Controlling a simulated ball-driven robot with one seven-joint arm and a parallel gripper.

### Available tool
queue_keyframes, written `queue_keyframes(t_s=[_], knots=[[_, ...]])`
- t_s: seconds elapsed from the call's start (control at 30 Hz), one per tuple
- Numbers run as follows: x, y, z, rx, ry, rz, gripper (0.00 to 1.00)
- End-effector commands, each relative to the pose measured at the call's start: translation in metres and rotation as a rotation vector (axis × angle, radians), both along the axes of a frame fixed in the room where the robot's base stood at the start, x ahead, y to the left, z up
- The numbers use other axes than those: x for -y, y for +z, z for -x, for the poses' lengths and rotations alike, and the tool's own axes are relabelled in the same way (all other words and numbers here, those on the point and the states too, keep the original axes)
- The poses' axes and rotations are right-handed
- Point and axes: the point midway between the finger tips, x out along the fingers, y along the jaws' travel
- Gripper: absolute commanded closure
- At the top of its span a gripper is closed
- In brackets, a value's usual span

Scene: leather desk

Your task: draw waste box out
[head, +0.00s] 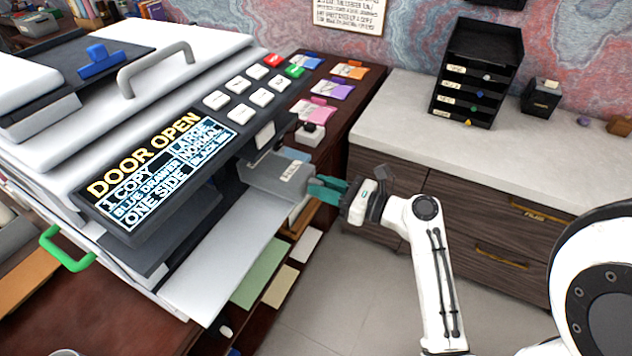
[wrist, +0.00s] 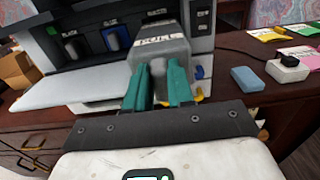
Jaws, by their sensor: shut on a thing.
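The waste box (head: 272,178) is a grey box partly out of the copier's open front, below the control panel. In the wrist view the waste box (wrist: 160,46) carries a "PULL" label and points toward me. My gripper (head: 318,190) has teal fingers and is at the box's front end; in the wrist view its fingers (wrist: 159,88) are shut on a grey grip between them. The copier (head: 150,120) shows "DOOR OPEN" on its screen. The box's rear is hidden inside the copier.
The white open door (head: 222,252) lies flat to the left of the box. A blue block (wrist: 247,79) and a white block with a black top (wrist: 287,68) are on the desk to the right. A drawer cabinet (head: 480,215) stands behind my arm. Grey floor (head: 335,290) is clear.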

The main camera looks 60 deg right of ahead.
Motion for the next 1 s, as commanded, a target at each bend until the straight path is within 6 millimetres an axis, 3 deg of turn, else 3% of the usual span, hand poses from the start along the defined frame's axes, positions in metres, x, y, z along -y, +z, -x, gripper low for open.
queue_keyframes(t_s=[1.0], knots=[[0.002,0.001,0.074,0.000,-0.001,-0.001,1.00]])
